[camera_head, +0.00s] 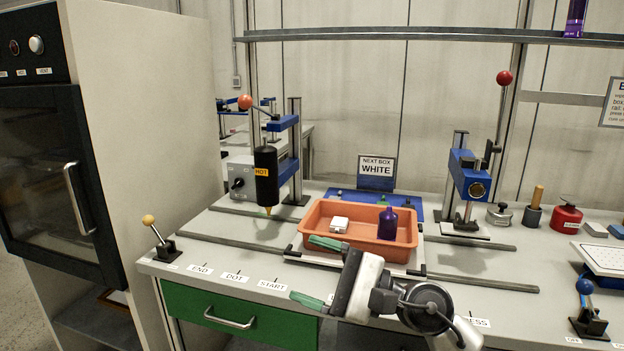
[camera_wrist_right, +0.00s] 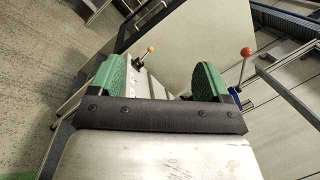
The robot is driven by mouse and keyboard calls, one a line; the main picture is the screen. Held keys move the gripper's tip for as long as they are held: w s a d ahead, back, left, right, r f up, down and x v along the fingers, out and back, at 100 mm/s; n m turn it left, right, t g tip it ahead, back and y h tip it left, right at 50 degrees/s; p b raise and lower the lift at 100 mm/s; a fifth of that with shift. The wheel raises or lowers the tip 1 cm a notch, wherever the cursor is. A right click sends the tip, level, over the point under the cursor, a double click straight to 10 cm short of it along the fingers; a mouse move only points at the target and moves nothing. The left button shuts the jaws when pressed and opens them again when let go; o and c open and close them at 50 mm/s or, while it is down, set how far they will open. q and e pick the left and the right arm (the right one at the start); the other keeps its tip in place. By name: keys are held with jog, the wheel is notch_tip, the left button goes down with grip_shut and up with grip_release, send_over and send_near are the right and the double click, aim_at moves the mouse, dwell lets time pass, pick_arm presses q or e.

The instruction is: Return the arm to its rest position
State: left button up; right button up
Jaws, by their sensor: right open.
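My right gripper (camera_head: 308,270) is open, with its two green fingers apart and nothing between them. In the head view it is in front of the orange tray (camera_head: 343,251), near the front edge of the bench. In the right wrist view its green fingers (camera_wrist_right: 156,82) stand wide apart at both sides. My right arm comes in from the bottom right. My left gripper does not show in either view.
A yellow-knobbed lever (camera_head: 155,230) is at the bench's left end. A dark-doored cabinet (camera_head: 60,170) stands further left.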

jog(key=d+f+m+t+h, duration=0.2)
jog(key=d+m+t+h, duration=0.5)
jog(key=m, duration=0.9)
jog(key=d+f+m+t+h, duration=0.35)
jog(key=m+t, duration=0.65)
jog(key=m, duration=0.6)
jog(key=s+d+f+m+g+h, duration=0.3)
jog(key=d+f+m+h, duration=0.15)
jog(key=f+m, duration=0.3)
jog(key=s+d+f+m+g+h, duration=0.2)
jog(key=d+f+m+g+h, duration=0.3)
jog(key=m, duration=0.4)
jog(key=s+f+m+g, duration=0.5)
jog(key=s+f+g, duration=0.15)
jog(key=s, duration=0.45)
jog(key=s+f+m+g, duration=0.5)
jog(key=s+f, duration=0.3)
jog(key=s, duration=0.3)
notch_tip(320, 180, down, 22)
jog(key=p, duration=0.5)
jog(key=s+d+f+g+p, duration=0.1)
jog(key=s+f+p, duration=0.1)
jog(key=s+f, duration=0.3)
jog(key=s+d+f+g+p, duration=0.1)
jog(key=s+f, duration=0.4)
jog(key=s, duration=0.5)
jog(key=shift+s+d+f+y+p, duration=0.35)
jog(key=shift+d+p, duration=0.15)
jog(key=shift+p, duration=0.25)
